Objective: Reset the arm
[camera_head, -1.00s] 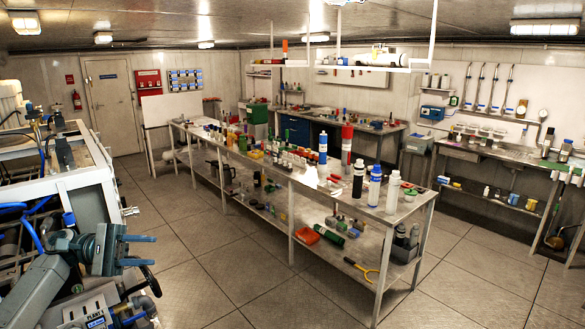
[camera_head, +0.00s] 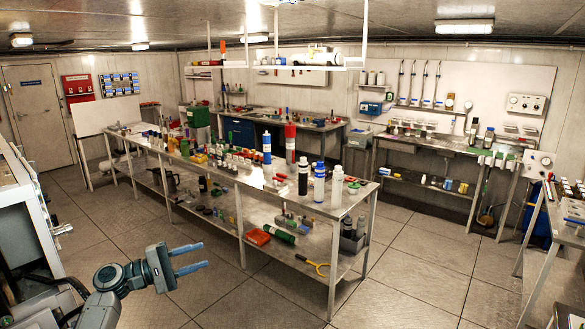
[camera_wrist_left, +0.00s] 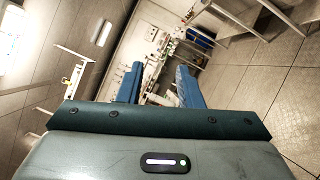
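My left gripper (camera_head: 190,258) is at the lower left of the head view, its two blue fingers pointing right over the floor. The fingers are apart with nothing between them. In the left wrist view the same gripper (camera_wrist_left: 160,88) shows two blue fingers with a gap, and the tilted room behind them. My left arm comes in from the bottom left. My right gripper is in neither view.
A long metal workbench (camera_head: 222,178) with bottles and tools stands in the middle. White-framed equipment (camera_head: 22,220) is at the left edge. Another bench (camera_head: 553,228) is at the right edge. The floor (camera_head: 420,275) in front is clear.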

